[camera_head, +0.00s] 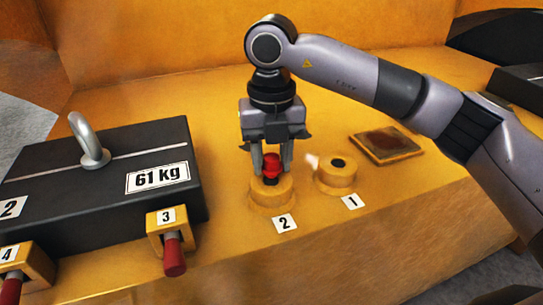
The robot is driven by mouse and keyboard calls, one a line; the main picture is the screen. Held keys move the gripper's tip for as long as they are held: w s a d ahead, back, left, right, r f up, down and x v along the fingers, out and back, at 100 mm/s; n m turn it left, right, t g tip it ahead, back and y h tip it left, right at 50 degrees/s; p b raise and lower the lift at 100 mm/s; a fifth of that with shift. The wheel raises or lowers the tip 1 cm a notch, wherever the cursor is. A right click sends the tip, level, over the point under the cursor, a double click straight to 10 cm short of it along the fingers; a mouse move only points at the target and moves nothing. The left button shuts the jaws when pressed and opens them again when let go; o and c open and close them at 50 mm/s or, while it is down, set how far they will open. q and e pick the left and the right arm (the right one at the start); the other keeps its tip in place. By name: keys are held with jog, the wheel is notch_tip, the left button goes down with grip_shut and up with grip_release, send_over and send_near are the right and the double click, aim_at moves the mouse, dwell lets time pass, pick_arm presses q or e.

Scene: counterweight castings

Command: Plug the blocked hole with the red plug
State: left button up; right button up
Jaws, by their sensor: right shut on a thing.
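My right gripper (272,165) points down and is shut on the red plug (272,166). The plug is over the round yellow boss (271,197) labelled 2, in line with its dark hole; whether its lower end is inside the hole I cannot tell. A second yellow boss (335,176) labelled 1 stands to the right, with a dark hole in its top and a small pale thing (312,161) at its left edge. Which hole is blocked is not clear. My left gripper is not in view.
A black weight (100,175) marked 61 kg, with a metal lifting eye (88,140), stands at left. Yellow blocks with red handles (174,255) sit at its front. A flat yellow plate (386,146) with a brownish top lies at right. The yellow surface behind is clear.

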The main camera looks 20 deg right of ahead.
jog(key=shift+f, duration=0.15)
dwell(0.3)
jog(key=shift+f+b, duration=0.9)
jog(key=shift+r, duration=0.2)
jog(key=shift+r+p, duration=0.75)
jog(key=shift+r, duration=0.15)
